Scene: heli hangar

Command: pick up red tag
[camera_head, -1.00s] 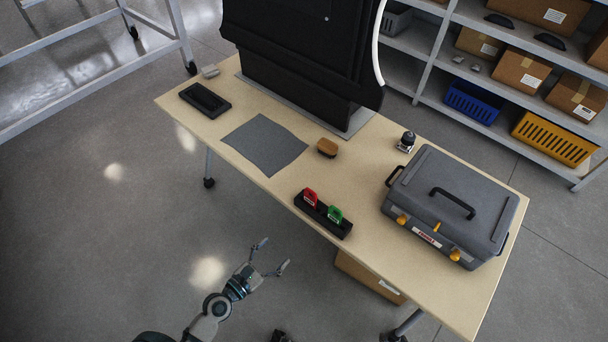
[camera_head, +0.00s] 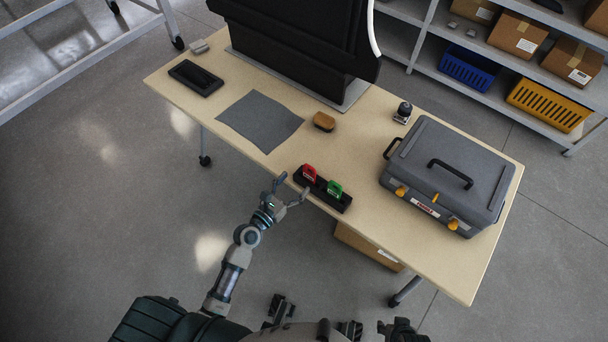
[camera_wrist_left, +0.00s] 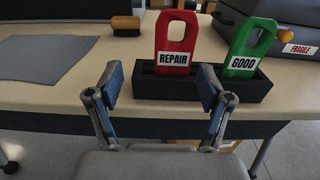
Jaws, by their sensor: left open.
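The red tag (camera_head: 309,173) stands upright in a black holder (camera_head: 325,190) near the table's front edge, beside a green tag (camera_head: 334,189). In the left wrist view the red tag (camera_wrist_left: 175,45) reads REPAIR and the green tag (camera_wrist_left: 247,48) reads GOOD. My left gripper (camera_head: 291,186) is open and empty, just in front of the table edge and the holder. In the left wrist view its fingers (camera_wrist_left: 160,86) are spread, with the red tag beyond and between them. My right gripper cannot be made out clearly.
A grey case (camera_head: 447,178) lies on the table (camera_head: 262,169) to the right. A brush (camera_head: 324,122), a grey cloth (camera_head: 259,121) and a black tray (camera_head: 196,78) lie farther back and left. A cardboard box (camera_head: 367,246) is under the table.

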